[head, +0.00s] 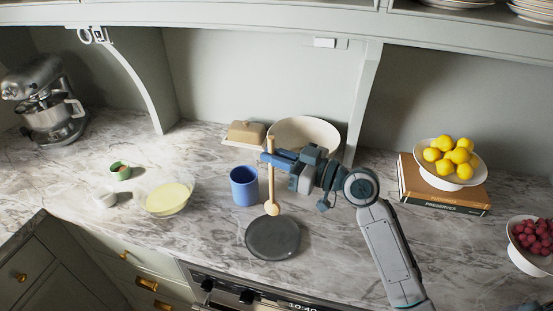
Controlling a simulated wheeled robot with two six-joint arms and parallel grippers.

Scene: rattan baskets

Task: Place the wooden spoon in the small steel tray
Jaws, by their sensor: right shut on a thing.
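My right gripper (275,158) comes in from the right and is shut on the wooden spoon (271,185) near its upper part. The spoon hangs upright with its rounded head down. The small steel tray (272,240), a dark grey round dish, lies on the counter near the front edge. The spoon's head shows just above the tray's back rim in the picture; I cannot tell whether it touches anything. My left gripper is not in view.
A blue cup (244,186) stands close left of the spoon. Behind are a butter dish (246,133) and a large cream bowl (306,130). A glass bowl (166,196) with yellow contents is farther left. Lemons on a stand (450,177) and raspberries (531,236) are at right.

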